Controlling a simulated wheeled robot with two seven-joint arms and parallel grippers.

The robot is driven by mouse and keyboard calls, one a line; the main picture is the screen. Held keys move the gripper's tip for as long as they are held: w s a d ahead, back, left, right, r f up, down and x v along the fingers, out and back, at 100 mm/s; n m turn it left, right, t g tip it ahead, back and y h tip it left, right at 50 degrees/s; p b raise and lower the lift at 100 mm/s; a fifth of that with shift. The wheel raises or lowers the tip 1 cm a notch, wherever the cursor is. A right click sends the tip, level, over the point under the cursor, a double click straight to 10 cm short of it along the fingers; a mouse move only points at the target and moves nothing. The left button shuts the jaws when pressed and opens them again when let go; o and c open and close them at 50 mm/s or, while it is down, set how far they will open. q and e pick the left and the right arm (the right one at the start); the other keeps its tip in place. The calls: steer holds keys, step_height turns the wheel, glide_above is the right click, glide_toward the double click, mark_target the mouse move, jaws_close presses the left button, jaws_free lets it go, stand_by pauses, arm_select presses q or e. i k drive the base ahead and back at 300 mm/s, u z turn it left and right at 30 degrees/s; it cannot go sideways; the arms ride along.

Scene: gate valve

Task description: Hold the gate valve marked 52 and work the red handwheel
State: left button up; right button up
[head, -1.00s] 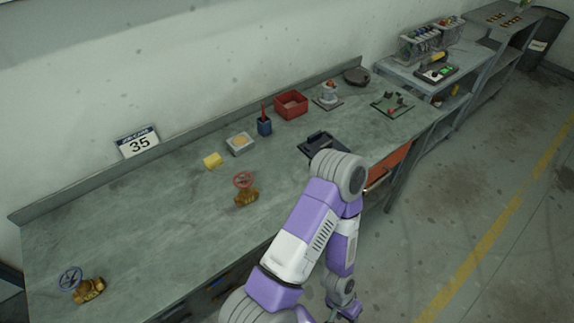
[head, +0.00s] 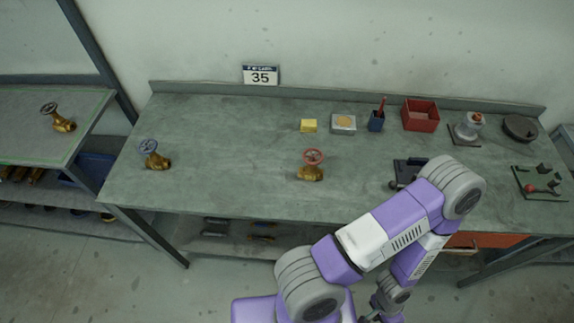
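A brass gate valve with a red handwheel (head: 312,164) stands near the middle of the bench (head: 235,150). A second brass valve with a blue-grey handwheel (head: 153,155) stands at the bench's left end. A third valve with a dark handwheel (head: 58,118) stands on a separate table at the far left. No number 52 can be read on any valve; the wall sign (head: 261,75) reads 35. My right arm crosses the lower right, in front of the bench. Its gripper (head: 378,316) is low at the bottom edge, partly cut off, and its fingers are unclear. My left gripper is out of view.
Along the bench's back are a yellow block (head: 308,126), a grey box (head: 343,124), a blue pen cup (head: 376,121) and a red bin (head: 420,115). A black tray (head: 408,172) lies behind my arm. The bench between the two valves is clear.

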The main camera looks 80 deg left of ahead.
mark_target(304, 155)
steer(key=u, duration=2.15)
